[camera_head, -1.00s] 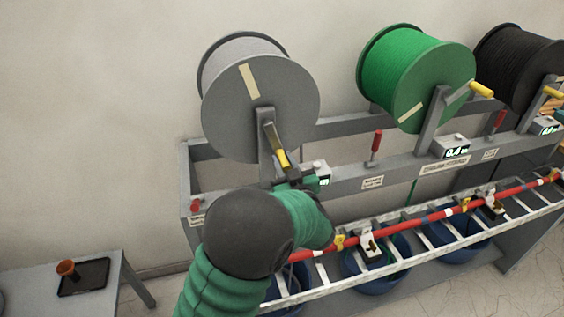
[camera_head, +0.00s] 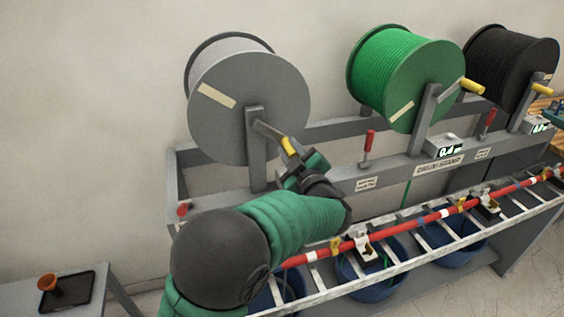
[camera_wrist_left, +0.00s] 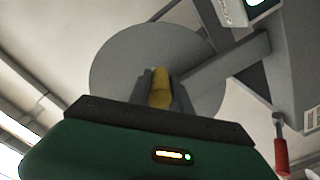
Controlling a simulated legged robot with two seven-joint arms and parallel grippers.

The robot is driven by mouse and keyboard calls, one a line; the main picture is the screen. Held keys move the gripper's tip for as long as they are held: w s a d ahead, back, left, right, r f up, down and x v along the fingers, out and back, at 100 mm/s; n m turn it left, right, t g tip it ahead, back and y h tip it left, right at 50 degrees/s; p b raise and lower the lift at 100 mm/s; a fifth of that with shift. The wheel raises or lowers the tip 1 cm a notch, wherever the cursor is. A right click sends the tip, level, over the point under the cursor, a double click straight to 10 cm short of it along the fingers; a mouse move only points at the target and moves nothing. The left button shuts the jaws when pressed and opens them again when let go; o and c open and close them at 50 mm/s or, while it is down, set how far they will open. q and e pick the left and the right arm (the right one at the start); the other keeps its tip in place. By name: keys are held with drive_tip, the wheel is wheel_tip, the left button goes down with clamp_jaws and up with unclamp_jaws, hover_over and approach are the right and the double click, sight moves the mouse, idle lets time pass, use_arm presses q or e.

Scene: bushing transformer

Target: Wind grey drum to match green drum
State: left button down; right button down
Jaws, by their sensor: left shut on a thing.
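The grey drum (camera_head: 232,130) hangs on the rack at the left, with a cream tape strip (camera_head: 216,95) on its face, now at the upper left. My left gripper (camera_head: 297,162) is shut on the yellow crank handle (camera_head: 289,146) of the grey drum, to the lower right of the hub. The handle also shows between the fingers in the left wrist view (camera_wrist_left: 160,88). The green drum (camera_head: 395,75) stands to the right; its tape strip (camera_head: 401,111) is at the lower left of its face and its yellow crank handle (camera_head: 473,87) is free. My right gripper is not identifiable.
A black drum (camera_head: 508,68) stands at the far right. A red lever (camera_head: 368,145) and a small display (camera_head: 448,150) sit on the rack's rail. A red cable (camera_head: 408,228) runs along a ladder-like tray above blue tubs (camera_head: 372,284). A side table (camera_head: 90,290) is at the lower left.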

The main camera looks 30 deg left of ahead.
use_arm(q)
drive_tip(key=shift+w+d+r+n+b, duration=0.15)
drive_tip(key=shift+r+n+b, duration=1.25)
drive_tip(key=shift+n, duration=0.75)
drive_tip(key=shift+w+d+r+n+b, duration=0.1)
drive_tip(key=shift+r+n+b, duration=0.95)
drive_tip(key=shift+r+n, duration=0.95)
drive_tip(key=shift+w+d+r+n+b, duration=0.15)
drive_tip(key=shift+r+n+b, duration=1.15)
drive_tip(key=shift+n, duration=1.05)
drive_tip(key=c, duration=1.5)
unclamp_jaws()
drive_tip(key=o, duration=0.3)
drive_tip(key=shift+s+r, duration=0.15)
drive_tip(key=shift+s, duration=0.15)
drive_tip(key=shift+w, duration=0.1)
drive_tip(key=shift+d, duration=0.1)
